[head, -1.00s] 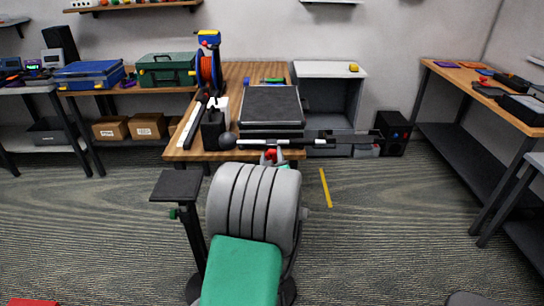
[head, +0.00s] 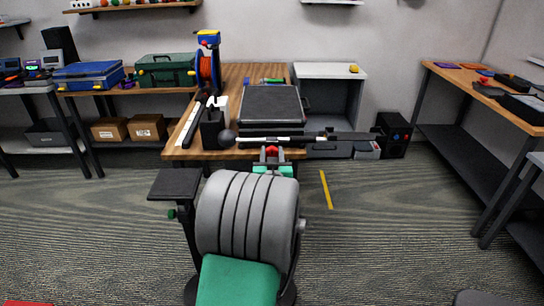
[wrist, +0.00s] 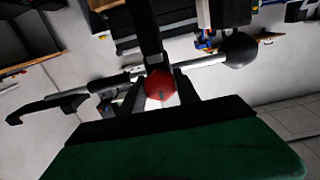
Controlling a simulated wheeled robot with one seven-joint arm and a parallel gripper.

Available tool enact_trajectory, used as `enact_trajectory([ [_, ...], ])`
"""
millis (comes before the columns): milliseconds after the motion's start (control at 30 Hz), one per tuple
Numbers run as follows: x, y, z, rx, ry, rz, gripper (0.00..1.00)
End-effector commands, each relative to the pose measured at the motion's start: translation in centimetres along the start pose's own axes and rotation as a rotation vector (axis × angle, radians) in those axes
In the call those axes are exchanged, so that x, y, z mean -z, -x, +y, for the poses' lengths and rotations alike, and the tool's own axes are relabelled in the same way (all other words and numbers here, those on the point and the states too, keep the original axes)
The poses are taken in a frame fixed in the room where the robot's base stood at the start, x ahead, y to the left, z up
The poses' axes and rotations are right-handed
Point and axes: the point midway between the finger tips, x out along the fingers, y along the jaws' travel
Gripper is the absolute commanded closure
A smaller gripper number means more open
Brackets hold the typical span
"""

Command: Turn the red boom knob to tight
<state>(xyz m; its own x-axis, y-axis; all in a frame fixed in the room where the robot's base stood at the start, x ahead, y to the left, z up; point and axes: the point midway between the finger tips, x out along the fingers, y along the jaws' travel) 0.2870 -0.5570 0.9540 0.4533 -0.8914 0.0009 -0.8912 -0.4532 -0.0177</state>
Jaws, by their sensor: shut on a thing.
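The red boom knob (head: 271,150) sits below the horizontal boom (head: 280,139), in front of the wooden bench. In the wrist view the knob (wrist: 159,86) is a faceted red piece at the middle, under a dark upright post (wrist: 148,28). The boom crosses behind it, with a round black end (wrist: 238,50) on the right. My gripper (head: 271,160) is at the knob, and in the wrist view its fingers (wrist: 160,95) are on both sides of it, shut on it. The knob's tight or loose marking cannot be read.
The wooden bench (head: 240,78) holds a dark case (head: 270,104), a cable reel (head: 208,68) and a black block (head: 212,127). A side table (head: 480,80) stands at the right. The floor right of my arm is open, with a yellow strip (head: 326,190).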

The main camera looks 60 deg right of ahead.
Motion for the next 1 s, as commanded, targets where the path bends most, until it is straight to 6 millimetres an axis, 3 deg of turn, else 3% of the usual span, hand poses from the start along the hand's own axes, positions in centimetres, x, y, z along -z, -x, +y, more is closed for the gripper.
enact_trajectory([
  [133, 0.0, 0.0, 0.0, 0.0, 0.0, -0.002, 1.0],
  [167, 0.0, 0.0, 0.0, 0.0, 0.0, -0.002, 0.61],
  [400, 0.0, 0.0, 0.0, 0.0, 0.001, -0.001, 0.42],
  [733, 0.0, 0.7, 0.1, -0.001, 0.002, -0.001, 0.41],
  [1000, -0.1, 5.8, 0.1, -0.002, 0.001, 0.0, 0.41],
])
